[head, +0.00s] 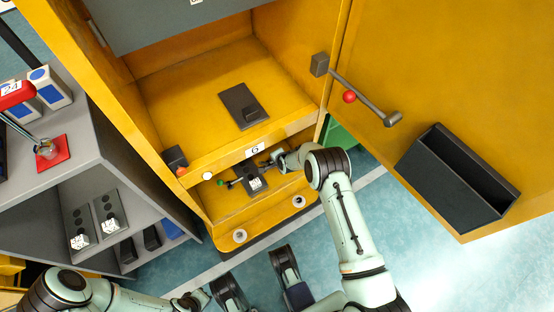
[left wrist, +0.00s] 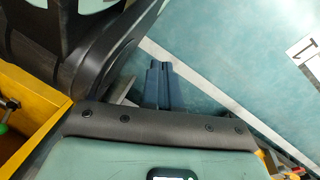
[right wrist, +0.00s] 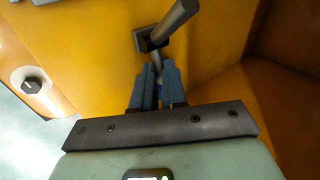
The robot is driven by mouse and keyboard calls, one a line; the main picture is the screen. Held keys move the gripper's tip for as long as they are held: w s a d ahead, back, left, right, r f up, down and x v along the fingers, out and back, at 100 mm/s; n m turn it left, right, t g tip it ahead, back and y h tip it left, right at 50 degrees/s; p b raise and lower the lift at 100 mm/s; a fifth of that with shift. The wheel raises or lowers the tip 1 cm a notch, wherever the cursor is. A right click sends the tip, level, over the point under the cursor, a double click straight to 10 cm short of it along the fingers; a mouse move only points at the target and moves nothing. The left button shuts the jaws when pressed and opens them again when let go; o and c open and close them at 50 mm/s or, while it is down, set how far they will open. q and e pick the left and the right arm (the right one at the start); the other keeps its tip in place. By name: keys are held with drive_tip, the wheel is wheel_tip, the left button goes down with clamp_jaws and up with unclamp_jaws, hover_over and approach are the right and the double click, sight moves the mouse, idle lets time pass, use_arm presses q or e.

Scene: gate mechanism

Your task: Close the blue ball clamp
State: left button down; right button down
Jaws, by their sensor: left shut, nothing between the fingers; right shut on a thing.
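My right gripper (right wrist: 157,72) is shut on a dark grey lever (right wrist: 178,22) beside a square grey mount (right wrist: 145,39) on a yellow cabinet surface. In the head view the right gripper (head: 278,159) reaches into the low yellow compartment, near a dark plate (head: 246,182) with a white marker. A lever with a green ball (head: 221,183) lies left of that plate. My left gripper (left wrist: 160,72) is shut and empty, over the floor.
The open yellow door (head: 450,95) at right carries a red-ball lever (head: 349,97) and a black bin (head: 456,178). A grey shelf unit (head: 95,180) stands at left.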

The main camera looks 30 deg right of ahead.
drive_tip(key=shift+a+r+h, duration=0.25)
drive_tip(key=shift+a+h, duration=0.05)
drive_tip(key=shift+h, duration=0.2)
drive_tip(key=shift+a+n+h, duration=0.1)
drive_tip(key=shift+n+h, duration=0.2)
drive_tip(key=shift+a+r+h, duration=0.1)
drive_tip(key=shift+h, duration=0.2)
drive_tip(key=h+b, duration=0.1)
drive_tip(key=n+h+b, duration=0.1)
drive_tip(key=b, duration=0.1)
drive_tip(key=shift+a+r+t, duration=0.25)
drive_tip(key=shift+a+t, duration=0.05)
drive_tip(key=shift+a, duration=0.05)
use_arm(q)
drive_tip(key=s+f+g, duration=0.2)
drive_tip(key=s+f, duration=0.2)
drive_tip(key=s, duration=0.3)
drive_tip(key=shift+a+b, duration=0.4)
drive_tip(key=shift+a, duration=0.05)
use_arm(e)
drive_tip(key=shift+r+h, duration=0.15)
drive_tip(key=shift+h, duration=0.25)
